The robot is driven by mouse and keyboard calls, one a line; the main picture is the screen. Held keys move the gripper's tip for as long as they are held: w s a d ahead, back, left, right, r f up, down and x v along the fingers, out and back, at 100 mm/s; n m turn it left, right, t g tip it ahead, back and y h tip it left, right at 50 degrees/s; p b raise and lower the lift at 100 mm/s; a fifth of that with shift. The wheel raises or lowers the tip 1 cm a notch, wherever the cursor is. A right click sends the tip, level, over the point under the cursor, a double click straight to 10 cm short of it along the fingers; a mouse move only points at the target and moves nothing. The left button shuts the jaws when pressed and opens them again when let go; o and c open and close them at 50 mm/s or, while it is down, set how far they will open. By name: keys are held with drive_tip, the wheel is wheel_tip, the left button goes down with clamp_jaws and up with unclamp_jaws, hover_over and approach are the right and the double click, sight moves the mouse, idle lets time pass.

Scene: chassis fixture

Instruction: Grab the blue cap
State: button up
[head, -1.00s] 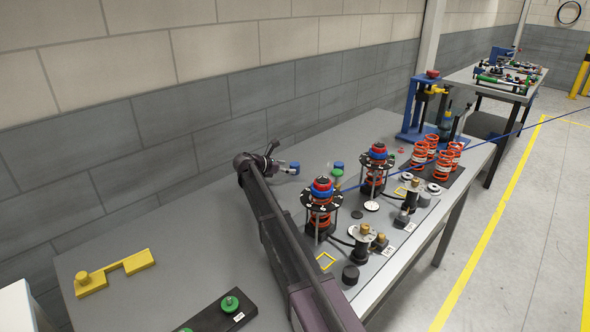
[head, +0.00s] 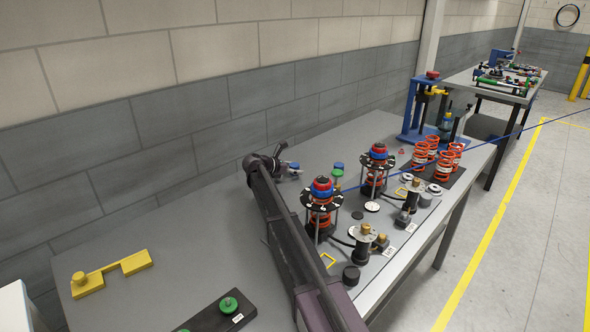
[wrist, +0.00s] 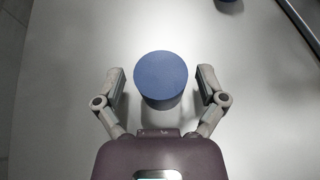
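A round blue cap (wrist: 160,78) sits between the two fingers of my gripper (wrist: 161,88) in the wrist view. The fingers are spread, with a visible gap on each side of the cap, so the gripper is open and not touching it. In the head view the cap (head: 294,165) shows small at the end of my arm, near the back of the grey table, and my gripper (head: 282,160) is partly hidden by my own arm.
Spring assemblies (head: 322,205) stand on the table right of my arm. A yellow bracket (head: 112,273) lies at left. The table left of my arm is mostly clear.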

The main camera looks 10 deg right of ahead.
drive_tip(key=c, duration=0.6)
drive_tip(key=shift+r, duration=0.15)
wheel_tip(320, 180, up, 3)
drive_tip(key=p, duration=0.3)
drive_tip(key=shift+f, duration=0.2)
drive_tip(key=s+d, duration=0.2)
drive_tip(key=s, duration=0.3)
drive_tip(key=s+d+r+p, duration=0.1)
drive_tip(key=s, duration=0.4)
drive_tip(key=s+d+r+p, duration=0.1)
drive_tip(key=s+d, duration=0.1)
drive_tip(key=s, duration=0.3)
drive_tip(key=shift+d, duration=0.35)
